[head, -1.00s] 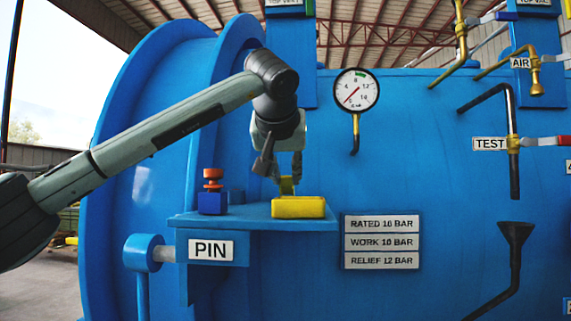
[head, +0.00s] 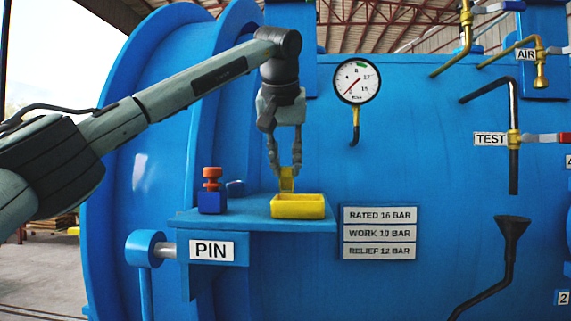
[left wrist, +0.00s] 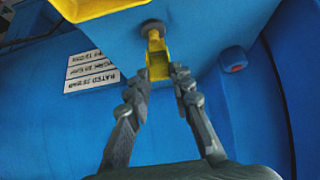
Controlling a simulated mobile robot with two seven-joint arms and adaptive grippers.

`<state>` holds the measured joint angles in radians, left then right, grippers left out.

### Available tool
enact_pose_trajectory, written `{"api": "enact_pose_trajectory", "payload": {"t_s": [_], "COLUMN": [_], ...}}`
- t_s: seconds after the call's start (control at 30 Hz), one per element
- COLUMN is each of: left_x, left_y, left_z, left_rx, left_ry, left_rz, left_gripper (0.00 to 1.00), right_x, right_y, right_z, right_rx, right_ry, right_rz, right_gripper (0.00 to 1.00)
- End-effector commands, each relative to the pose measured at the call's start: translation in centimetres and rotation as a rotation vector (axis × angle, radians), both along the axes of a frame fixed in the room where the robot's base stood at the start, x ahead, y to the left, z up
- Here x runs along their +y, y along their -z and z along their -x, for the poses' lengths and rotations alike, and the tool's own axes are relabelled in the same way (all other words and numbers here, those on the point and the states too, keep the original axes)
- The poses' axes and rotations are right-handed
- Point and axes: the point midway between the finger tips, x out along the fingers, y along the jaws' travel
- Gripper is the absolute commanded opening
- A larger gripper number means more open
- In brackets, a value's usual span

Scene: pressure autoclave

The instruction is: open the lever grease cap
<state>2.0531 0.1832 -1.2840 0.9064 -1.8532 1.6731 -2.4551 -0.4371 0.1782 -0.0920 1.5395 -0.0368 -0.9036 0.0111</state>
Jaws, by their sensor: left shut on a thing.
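My left gripper (head: 286,172) points down over the blue shelf, its fingers shut on an upright yellow piece (head: 287,181) that looks like the lever. In the left wrist view the yellow lever piece (left wrist: 157,60) lies between the fingertips (left wrist: 165,76), with a dark round base (left wrist: 153,26) at its far end. Whether it is still joined to that base I cannot tell. A yellow box-like tray (head: 297,207) sits on the shelf just in front of the lever in the head view. My right gripper is not in view.
A blue block with an orange-red knob (head: 212,187) stands left on the shelf (head: 250,222). A small blue piece (head: 235,188) lies beside it. Behind is the blue vessel wall, with a gauge (head: 356,81) and rating plates (head: 380,233). A black funnel (head: 512,228) is at right.

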Motion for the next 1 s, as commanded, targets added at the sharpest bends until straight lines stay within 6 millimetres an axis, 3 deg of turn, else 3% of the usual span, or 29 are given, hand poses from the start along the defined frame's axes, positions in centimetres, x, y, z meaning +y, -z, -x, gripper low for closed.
{"api": "enact_pose_trajectory", "payload": {"t_s": [0.83, 0.87, 1.0], "left_x": [0.06, 0.06, 0.05], "left_y": [-0.32, -0.31, -0.29], "left_z": [-0.55, -0.55, -0.54], "left_rx": [0.08, 0.08, 0.081], "left_ry": [-0.001, -0.001, -0.001], "left_rz": [0.0, 0.0, 0.0], "left_gripper": [0.0, 0.25, 0.43], "right_x": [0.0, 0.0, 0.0], "right_y": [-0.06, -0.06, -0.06], "right_z": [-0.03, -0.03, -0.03], "right_rx": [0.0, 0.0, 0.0], "right_ry": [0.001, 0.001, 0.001], "right_rz": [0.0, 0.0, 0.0], "right_gripper": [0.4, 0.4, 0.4]}}
